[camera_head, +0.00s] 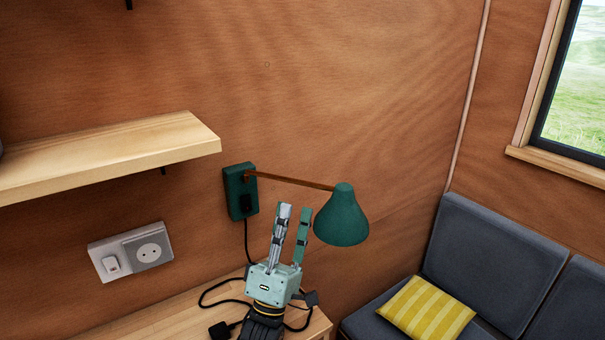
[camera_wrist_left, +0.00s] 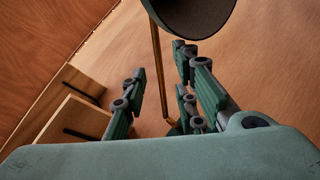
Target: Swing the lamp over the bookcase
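The lamp has a dark green shade (camera_head: 342,216) on a thin brown arm (camera_head: 292,182) fixed to a green wall mount (camera_head: 240,191). The arm points right along the wall. My left gripper (camera_head: 294,208) is open, fingers upward, just left of the shade and below the arm. In the left wrist view the fingers (camera_wrist_left: 168,98) are apart, with the lamp arm (camera_wrist_left: 159,70) visible between them, seemingly beyond the tips. The shade (camera_wrist_left: 198,12) is at the top there. Contact cannot be told. The wooden bookcase top (camera_head: 180,316) is below. My right gripper is not in view.
A wooden wall shelf (camera_head: 130,150) juts out at left. A socket and switch plate (camera_head: 131,251) is below it. A black cord (camera_head: 220,288) lies on the bookcase top. A grey sofa (camera_head: 490,262) with a yellow striped cushion (camera_head: 427,308) stands at right under a window.

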